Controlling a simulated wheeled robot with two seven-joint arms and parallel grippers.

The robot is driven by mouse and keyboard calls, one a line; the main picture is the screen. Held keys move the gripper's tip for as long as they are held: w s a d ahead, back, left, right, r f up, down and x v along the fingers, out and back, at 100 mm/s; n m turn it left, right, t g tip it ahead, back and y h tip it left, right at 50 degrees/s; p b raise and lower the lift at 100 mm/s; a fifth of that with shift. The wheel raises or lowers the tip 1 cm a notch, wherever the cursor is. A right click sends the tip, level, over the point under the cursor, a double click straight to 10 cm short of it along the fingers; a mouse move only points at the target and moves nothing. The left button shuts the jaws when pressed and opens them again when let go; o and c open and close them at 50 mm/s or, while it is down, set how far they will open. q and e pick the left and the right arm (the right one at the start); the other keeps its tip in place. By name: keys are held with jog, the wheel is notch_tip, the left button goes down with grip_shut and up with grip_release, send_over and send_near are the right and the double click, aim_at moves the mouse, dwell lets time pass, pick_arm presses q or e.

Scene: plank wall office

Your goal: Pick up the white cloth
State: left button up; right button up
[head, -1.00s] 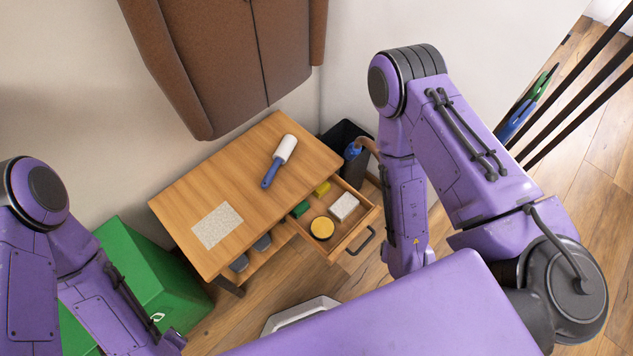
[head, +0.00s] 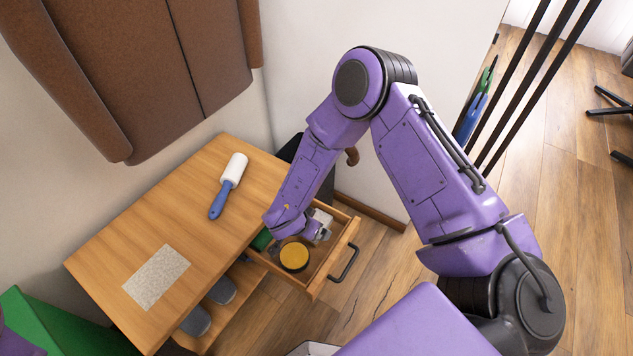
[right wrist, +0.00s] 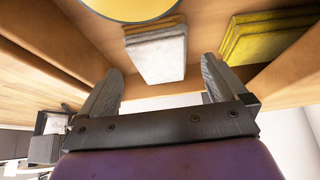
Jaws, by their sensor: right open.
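The white cloth (head: 322,217) is a small folded pad in the open drawer (head: 318,284), partly hidden by my right gripper in the head view. In the right wrist view the cloth (right wrist: 157,52) lies ahead of the fingers, roughly between their lines, with a brown layer along one edge. My right gripper (right wrist: 160,90) is open and empty, with a gap to the cloth. In the head view the right gripper (head: 319,235) is low at the drawer, beside the cloth and the yellow round tin (head: 294,256). My left gripper is out of view.
A folded yellow cloth (right wrist: 265,40) lies near the white one. A green item (head: 262,239) sits in the drawer's back. The drawer walls are close around. A lint roller (head: 228,186) and a speckled grey mat (head: 157,277) lie on the tabletop (head: 190,215).

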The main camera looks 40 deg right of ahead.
jog(key=b+x, duration=0.1)
jog(key=x, duration=0.3)
jog(key=shift+d, duration=0.1)
jog(key=shift+r, duration=0.1)
jog(key=c, duration=1.1)
jog(key=shift+s+r+p, duration=0.2)
jog(key=shift+r+p, duration=0.85)
jog(key=shift+r, duration=1.05)
jog(key=s+r, duration=0.1)
jog(key=s+a+r+p, duration=0.1)
jog(key=s+r, duration=0.1)
jog(key=r, duration=0.1)
jog(key=shift+s+a+r+p, duration=0.1)
jog(key=shift+a+r+p, duration=0.05)
jog(key=shift+a+p, duration=0.25)
jog(key=s+a+r, duration=0.1)
jog(key=s, duration=0.2)
jog(key=s+a+r+p, duration=0.1)
jog(key=s+r, duration=0.1)
jog(key=s, duration=0.1)
jog(key=s+a+r, duration=0.1)
jog(key=s+a, duration=0.1)
jog(key=s, duration=0.1)
jog(key=shift+a+r+p, duration=0.15)
jog(key=shift+r+p, duration=0.1)
jog(key=shift+p, duration=0.1)
